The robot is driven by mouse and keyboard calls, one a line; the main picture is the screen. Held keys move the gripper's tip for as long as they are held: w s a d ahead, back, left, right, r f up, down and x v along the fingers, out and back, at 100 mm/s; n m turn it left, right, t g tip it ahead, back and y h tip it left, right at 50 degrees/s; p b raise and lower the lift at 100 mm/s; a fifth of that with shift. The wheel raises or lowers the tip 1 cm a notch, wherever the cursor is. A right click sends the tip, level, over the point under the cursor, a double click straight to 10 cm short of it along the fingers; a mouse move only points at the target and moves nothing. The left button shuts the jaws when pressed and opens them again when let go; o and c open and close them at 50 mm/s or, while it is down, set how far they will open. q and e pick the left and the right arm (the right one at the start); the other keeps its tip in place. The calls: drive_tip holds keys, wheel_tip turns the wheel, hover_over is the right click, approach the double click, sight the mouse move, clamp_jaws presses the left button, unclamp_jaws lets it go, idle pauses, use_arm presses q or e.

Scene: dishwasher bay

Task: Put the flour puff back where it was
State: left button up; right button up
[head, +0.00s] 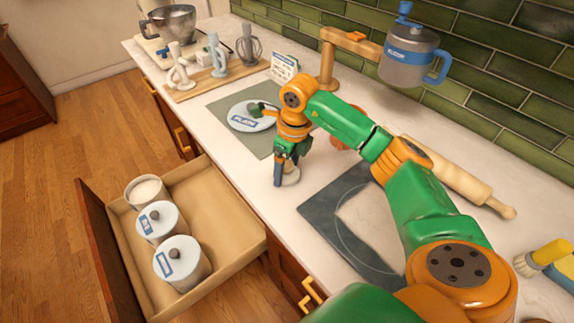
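My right gripper (284,174) points down over the counter, just right of the grey-green mat. A small pale object (291,177) shows at its fingertips; it may be the flour puff, but I cannot tell. The fingers partly hide it, and I cannot tell whether they are shut on it or only beside it. A round white lid (240,122) with a blue label lies on the grey-green mat (222,101), partly behind my wrist. An open canister (146,188) with white contents stands in the pulled-out drawer (225,215). My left gripper is out of view.
Two lidded canisters (160,222) (181,265) stand in the drawer. A dark mat with a pale patch (320,215), a rolling pin (455,180) and a yellow brush (545,254) lie to the right. A wooden stand (328,65) and blue-handled sifter (405,65) are behind.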

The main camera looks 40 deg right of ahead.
sight(287, 162)
drive_tip(key=shift+o, duration=1.4)
drive_tip(key=shift+r, duration=0.5)
drive_tip(key=r, duration=0.6)
drive_tip(key=shift+s+d+r, duration=0.1)
drive_tip(key=shift+s+d, duration=0.1)
drive_tip(key=shift+s, duration=0.1)
drive_tip(key=r, duration=0.1)
drive_tip(key=r+p, duration=0.1)
drive_tip(key=r, duration=0.3)
drive_tip(key=shift+s+d, duration=0.1)
drive_tip(key=shift+s, duration=0.25)
